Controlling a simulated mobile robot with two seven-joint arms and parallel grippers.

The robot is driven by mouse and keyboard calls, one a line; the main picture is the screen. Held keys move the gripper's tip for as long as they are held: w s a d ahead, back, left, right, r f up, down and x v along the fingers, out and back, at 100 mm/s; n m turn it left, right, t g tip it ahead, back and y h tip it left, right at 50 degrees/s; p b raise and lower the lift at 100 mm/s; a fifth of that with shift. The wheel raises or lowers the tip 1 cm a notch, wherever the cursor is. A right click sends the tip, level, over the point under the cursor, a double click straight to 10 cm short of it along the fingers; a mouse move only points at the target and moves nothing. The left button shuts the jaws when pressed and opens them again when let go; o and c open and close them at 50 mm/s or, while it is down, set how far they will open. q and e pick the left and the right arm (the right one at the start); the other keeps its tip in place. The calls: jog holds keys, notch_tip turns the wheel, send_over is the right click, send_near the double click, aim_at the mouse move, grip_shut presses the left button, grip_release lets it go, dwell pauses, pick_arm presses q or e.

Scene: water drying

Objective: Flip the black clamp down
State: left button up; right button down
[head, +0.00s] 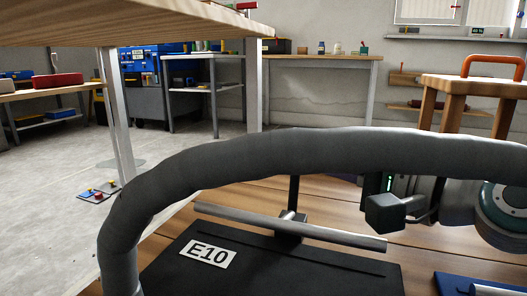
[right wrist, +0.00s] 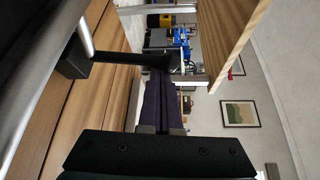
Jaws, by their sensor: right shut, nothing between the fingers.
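In the head view a black plate (head: 280,268) labelled E10 lies on the wooden bench with a metal bar (head: 325,232) across it. The black clamp (head: 293,190) stands upright behind the bar; its upper end is hidden by a thick grey curved tube. In the right wrist view the clamp's lever (right wrist: 122,58) runs from a block beside the metal bar (right wrist: 78,22). My right gripper (right wrist: 163,76) is shut and empty, its purple fingers together, tips at the lever's far end; I cannot tell whether they touch. My left gripper is not in view.
The grey curved tube (head: 300,150) crosses the foreground close to the camera. A dark machine with a teal-rimmed wheel (head: 497,215) stands to the right, and a blue object (head: 465,284) lies in front of it. A wooden tabletop (head: 130,25) overhangs at upper left.

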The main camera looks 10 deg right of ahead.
dwell(0.4)
jog(key=s+a, duration=0.1)
jog(key=s+a+n+t+b, duration=0.1)
jog(key=s, duration=0.1)
jog(key=s+a+n+b, duration=0.1)
jog(key=shift+s+a+f+y, duration=0.1)
jog(key=shift+s+f+y, duration=0.1)
jog(key=shift+s+y, duration=0.15)
dwell(0.5)
jog(key=shift+s+f, duration=0.1)
dwell(0.5)
